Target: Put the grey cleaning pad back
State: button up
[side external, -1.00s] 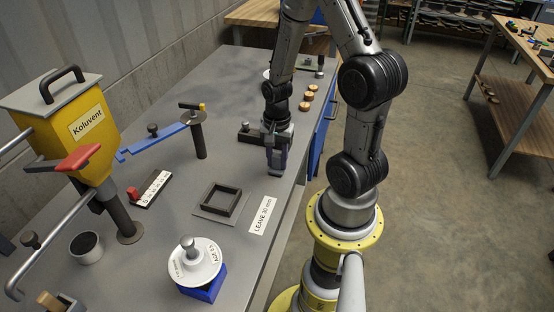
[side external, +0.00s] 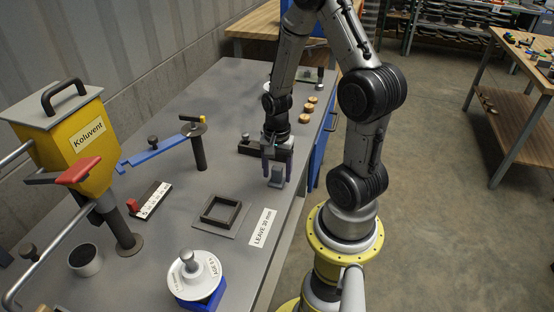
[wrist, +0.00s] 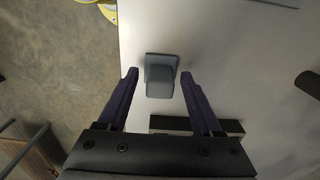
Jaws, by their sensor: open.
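The grey cleaning pad (side external: 277,180) stands on the bench top near the bench's right edge, with a raised grip on a wider base. The wrist view shows it (wrist: 160,75) from above, between the fingertips. My gripper (side external: 277,158) is open, with one dark purple finger on each side of the pad's upper part. In the wrist view both fingers (wrist: 160,82) are spread with a gap on each side of the pad. A long dark block (side external: 252,147) lies on the bench just behind the pad, partly hidden by my gripper.
A dark square frame (side external: 221,210) and a "LEAVE 30 mm" label (side external: 263,227) lie nearer the camera. A yellow hopper (side external: 75,130) stands far left. Round wooden pieces (side external: 308,107) sit behind.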

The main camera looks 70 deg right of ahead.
aim_at(276, 168)
notch_tip(276, 168, up, 11)
jog(key=shift+r, duration=0.1)
jog(key=s+a+r+n+t, duration=0.2)
jog(key=a+r+n, duration=0.4)
jog(key=n, duration=0.3)
jog(key=s+a+r+n+t, duration=0.2)
jog(key=a+r+n+t, duration=0.1)
jog(key=a+r+n, duration=0.4)
jog(key=a+n, duration=0.2)
jog(key=shift+s+a+t, duration=0.25)
jog(key=shift+a+t, duration=0.05)
